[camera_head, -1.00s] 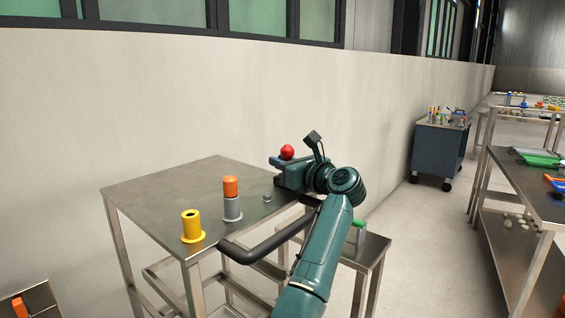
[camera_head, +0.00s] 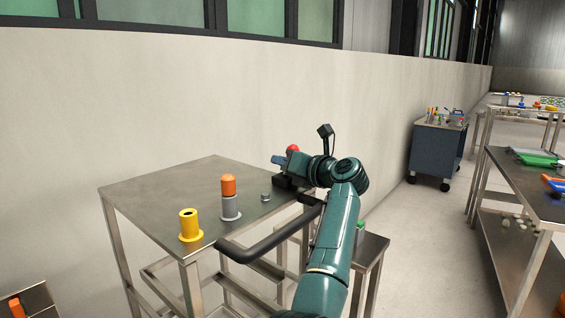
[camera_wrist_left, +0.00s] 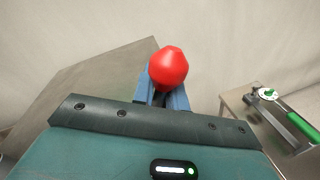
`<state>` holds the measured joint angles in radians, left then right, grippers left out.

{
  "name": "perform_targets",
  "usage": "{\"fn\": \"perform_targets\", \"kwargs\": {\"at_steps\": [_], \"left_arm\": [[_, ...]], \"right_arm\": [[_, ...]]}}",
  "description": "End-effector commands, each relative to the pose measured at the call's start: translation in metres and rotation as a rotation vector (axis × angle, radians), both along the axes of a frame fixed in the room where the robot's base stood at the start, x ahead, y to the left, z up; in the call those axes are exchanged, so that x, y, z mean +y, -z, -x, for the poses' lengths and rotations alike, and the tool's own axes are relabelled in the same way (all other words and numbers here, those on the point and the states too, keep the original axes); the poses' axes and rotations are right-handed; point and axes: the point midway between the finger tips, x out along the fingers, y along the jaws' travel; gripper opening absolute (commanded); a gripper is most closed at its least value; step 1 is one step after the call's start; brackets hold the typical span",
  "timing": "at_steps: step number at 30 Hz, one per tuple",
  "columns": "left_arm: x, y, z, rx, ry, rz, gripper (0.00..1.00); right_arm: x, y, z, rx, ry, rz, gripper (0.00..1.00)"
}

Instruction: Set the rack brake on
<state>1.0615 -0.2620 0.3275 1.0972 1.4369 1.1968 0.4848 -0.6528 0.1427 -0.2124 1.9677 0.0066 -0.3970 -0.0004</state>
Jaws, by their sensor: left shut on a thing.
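A round red knob (camera_head: 292,149) shows at the far right corner of the steel table, partly hidden behind my left gripper (camera_head: 279,160). In the left wrist view the red knob (camera_wrist_left: 168,67) sits at the tips of the blue fingers of my left gripper (camera_wrist_left: 167,98), which is shut on it. A dark block (camera_head: 288,182) shows under the gripper at the table edge. The lever below the knob is hidden, and I cannot tell the brake's setting. My right gripper is not in view.
The steel table (camera_head: 160,195) carries a yellow flanged piece (camera_head: 190,227), a grey piece with an orange top (camera_head: 229,200) and a small metal piece (camera_head: 265,197). A dark curved bar (camera_head: 265,247) runs along its front. A blue-grey cart (camera_head: 437,150) stands against the wall.

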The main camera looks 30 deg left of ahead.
Motion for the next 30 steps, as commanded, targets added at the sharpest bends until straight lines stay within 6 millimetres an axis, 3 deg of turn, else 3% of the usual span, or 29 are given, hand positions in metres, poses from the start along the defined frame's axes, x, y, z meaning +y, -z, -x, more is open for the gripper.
{"fn": "perform_targets", "kwargs": {"at_steps": [7,8,15,26,30], "left_arm": [[-0.001,-0.004,-0.001,-0.006,0.006,-0.008,0.0],[-0.001,-0.005,-0.001,-0.006,0.007,-0.007,0.12],[-0.002,-0.006,-0.001,-0.009,0.008,-0.009,0.32],[-0.003,-0.008,-0.002,-0.014,0.01,-0.01,0.33],[-0.013,-0.007,0.001,-0.014,0.011,-0.009,0.33]], "right_arm": [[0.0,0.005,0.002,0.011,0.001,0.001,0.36],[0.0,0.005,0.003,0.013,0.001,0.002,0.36],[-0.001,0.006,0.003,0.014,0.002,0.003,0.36],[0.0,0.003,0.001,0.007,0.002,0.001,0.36],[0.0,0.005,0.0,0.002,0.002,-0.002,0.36]]}}
